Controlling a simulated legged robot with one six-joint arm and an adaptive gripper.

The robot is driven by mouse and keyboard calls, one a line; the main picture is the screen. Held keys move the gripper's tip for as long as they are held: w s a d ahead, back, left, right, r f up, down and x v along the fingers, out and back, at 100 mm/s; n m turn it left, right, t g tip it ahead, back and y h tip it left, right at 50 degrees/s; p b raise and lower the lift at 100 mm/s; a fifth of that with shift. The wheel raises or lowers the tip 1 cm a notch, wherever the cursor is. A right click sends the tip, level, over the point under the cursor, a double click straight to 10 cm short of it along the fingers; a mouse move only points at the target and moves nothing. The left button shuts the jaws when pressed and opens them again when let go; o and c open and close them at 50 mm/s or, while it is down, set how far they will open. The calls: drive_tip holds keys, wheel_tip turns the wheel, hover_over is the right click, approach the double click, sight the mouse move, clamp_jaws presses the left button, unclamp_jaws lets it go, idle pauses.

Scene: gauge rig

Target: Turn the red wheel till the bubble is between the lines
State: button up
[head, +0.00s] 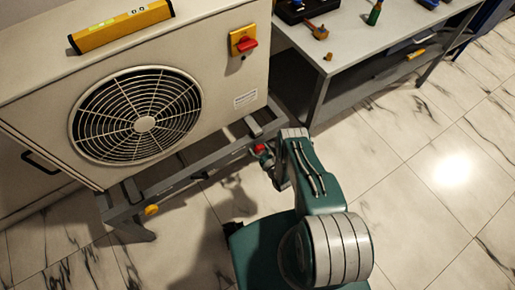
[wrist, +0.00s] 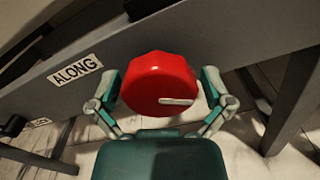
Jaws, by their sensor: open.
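The red wheel (wrist: 158,82) is on the grey frame below the white unit, with a pale mark on its face toward the lower right. In the head view a small part of the red wheel (head: 260,148) shows beside my arm. My gripper (wrist: 160,95) is open, with one finger on each side of the wheel; I cannot tell whether the fingers touch it. The yellow spirit level (head: 122,25) lies on top of the white unit at the upper left. Its vials are too small to read the bubble.
The white fan unit (head: 215,75) stands on the grey frame (head: 185,172), which carries an "ALONG" label (wrist: 75,70) left of the wheel. A red-and-yellow switch (head: 244,42) is on the unit. A workbench (head: 345,45) with tools stands at the upper right. The tiled floor at right is clear.

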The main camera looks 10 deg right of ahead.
drive_tip(key=v, duration=1.2)
